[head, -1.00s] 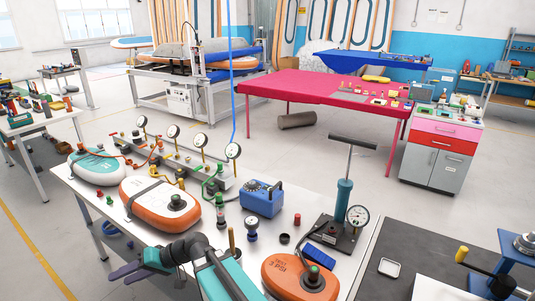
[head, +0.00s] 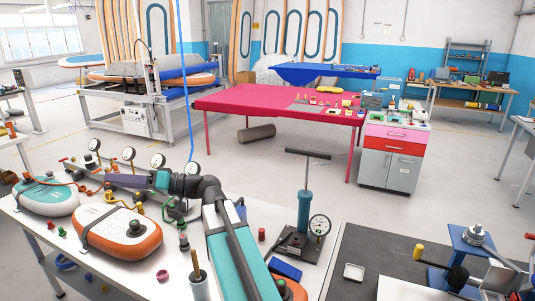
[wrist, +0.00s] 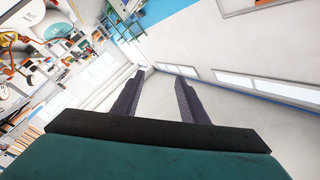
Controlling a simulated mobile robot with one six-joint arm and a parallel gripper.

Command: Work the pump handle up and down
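The pump (head: 305,212) stands upright on the white workbench in the head view, with a teal cylinder and a dark base plate. Its dark T-shaped pump handle (head: 308,154) is raised, with bare rod showing above the cylinder. A round white gauge (head: 320,225) sits at its right side. My gripper (head: 112,181) is left of the pump, pointing left, well apart from the handle. In the wrist view my gripper (wrist: 157,82) has its two purple fingers spread with nothing between them. The pump does not show in the wrist view.
Orange-and-white (head: 118,232) and teal-and-white (head: 45,197) inflatables lie on the bench at left. Several gauges stand behind my arm. A white tray (head: 354,271) lies right of the pump on a dark mat. A pink table (head: 270,103) stands beyond open floor.

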